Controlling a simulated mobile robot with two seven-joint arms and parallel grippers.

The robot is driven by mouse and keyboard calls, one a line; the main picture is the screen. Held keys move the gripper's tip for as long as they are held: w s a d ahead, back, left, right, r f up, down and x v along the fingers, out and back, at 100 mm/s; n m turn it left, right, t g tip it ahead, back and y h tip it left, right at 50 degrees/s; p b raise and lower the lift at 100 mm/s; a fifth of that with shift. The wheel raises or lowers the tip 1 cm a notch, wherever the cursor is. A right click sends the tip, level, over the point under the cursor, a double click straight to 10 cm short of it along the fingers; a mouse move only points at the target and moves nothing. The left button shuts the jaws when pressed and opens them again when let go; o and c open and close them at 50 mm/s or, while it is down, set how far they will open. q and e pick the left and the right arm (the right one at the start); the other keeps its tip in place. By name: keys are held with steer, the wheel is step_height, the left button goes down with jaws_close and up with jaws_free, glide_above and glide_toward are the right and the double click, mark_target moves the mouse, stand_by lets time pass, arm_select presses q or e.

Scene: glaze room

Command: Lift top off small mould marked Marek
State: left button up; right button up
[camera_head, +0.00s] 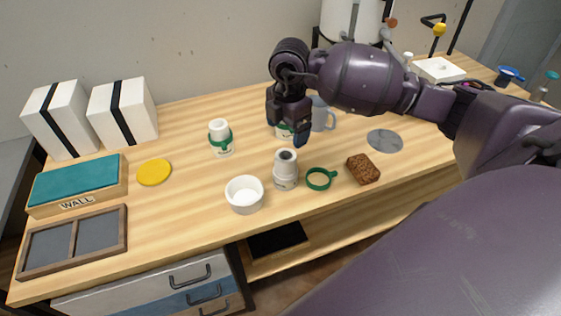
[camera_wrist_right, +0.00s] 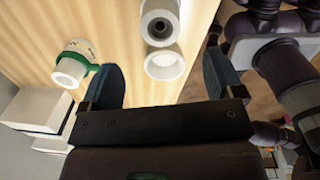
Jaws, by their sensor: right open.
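A small pale mould (camera_head: 286,172) with a dark hole in its top stands upright near the table's front, without a green band. Its dark lettering is too small to read. It also shows in the right wrist view (camera_wrist_right: 160,22). A second small mould (camera_head: 221,140) stands at the left with a green band around it, seen also in the wrist view (camera_wrist_right: 74,64). A third (camera_head: 283,132) is mostly hidden behind my right gripper. My right gripper (camera_head: 286,132) is open, empty and pointing down over the table, just beyond the unbanded mould. My left gripper is out of view.
A white bowl (camera_head: 244,195) stands close left of the unbanded mould; a green ring with a tab (camera_head: 320,179) and a brown sponge (camera_head: 364,169) lie to its right. A grey-blue mug (camera_head: 321,115) stands behind. A yellow disc (camera_head: 154,172) lies left.

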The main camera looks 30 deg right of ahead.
glide_above(286, 158)
step_height(286, 158, down, 5)
steer(key=shift+r, duration=0.1)
step_height(286, 158, down, 4)
steer(key=shift+f+b, duration=0.1)
steer(key=shift+b, duration=0.4)
steer(key=shift+f, duration=0.45)
steer(key=c, duration=1)
step_height(286, 158, up, 20)
steer(key=shift+r+p, duration=0.1)
steer(key=shift+p, duration=1.1)
steer(key=shift+c, duration=0.2)
